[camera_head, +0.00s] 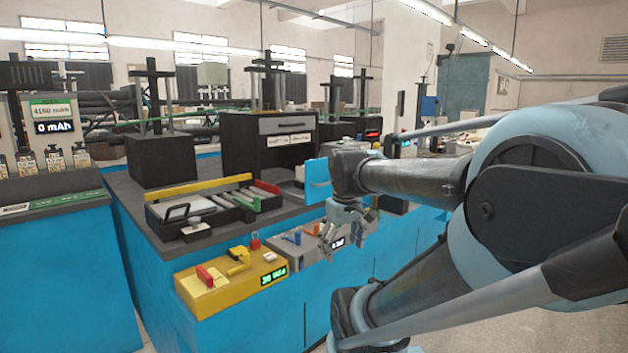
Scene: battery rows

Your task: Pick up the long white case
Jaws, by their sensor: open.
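I cannot tell for certain which thing is the long white case. A long pale piece (185,206) lies flat in a black tray (222,222) on the near workbench, left of my gripper. Slimmer pale bars (229,201) lie beside it in the same tray. My gripper (340,243) is open and points down, to the right of the tray, in front of the bench edge.
A yellow box (225,287) with a red switch and a grey box (297,243) with coloured levers stand along the bench front. A yellow bar (198,187) edges the tray. Black presses (160,160) stand behind. Free floor (560,330) shows at right.

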